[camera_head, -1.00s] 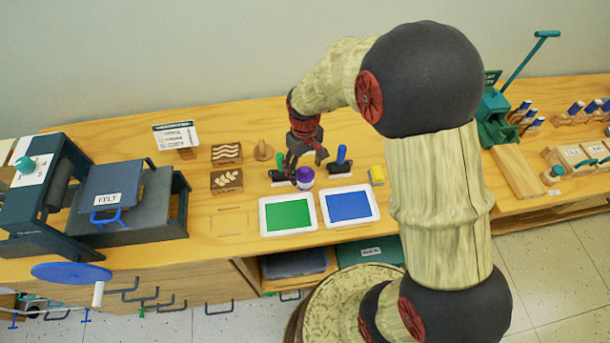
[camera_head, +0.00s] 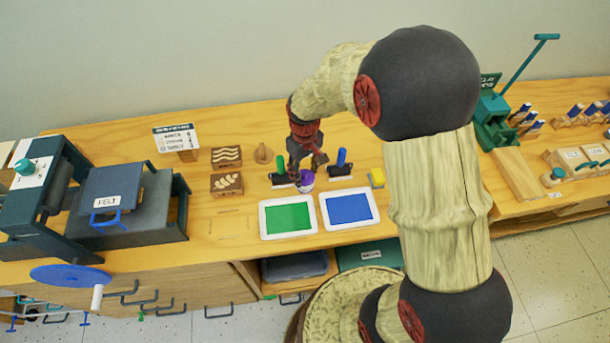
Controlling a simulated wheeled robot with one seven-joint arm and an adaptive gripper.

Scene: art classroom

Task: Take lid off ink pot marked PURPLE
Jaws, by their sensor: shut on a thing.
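The small purple ink pot (camera_head: 306,186) stands on the bench just behind the green and blue ink trays. My gripper (camera_head: 306,171) reaches down from above, with its fingers around the top of the pot, and is shut on its lid. The fingers hide most of the lid. I cannot tell whether the lid is still seated on the pot. The writing on the pot is too small to read.
The green tray (camera_head: 287,217) and blue tray (camera_head: 349,208) lie in front. A green-handled roller (camera_head: 281,166) and blue-handled roller (camera_head: 341,160) stand close by. A yellow sponge (camera_head: 377,177) is to the right. Carved blocks (camera_head: 227,184) and a press (camera_head: 130,205) are left.

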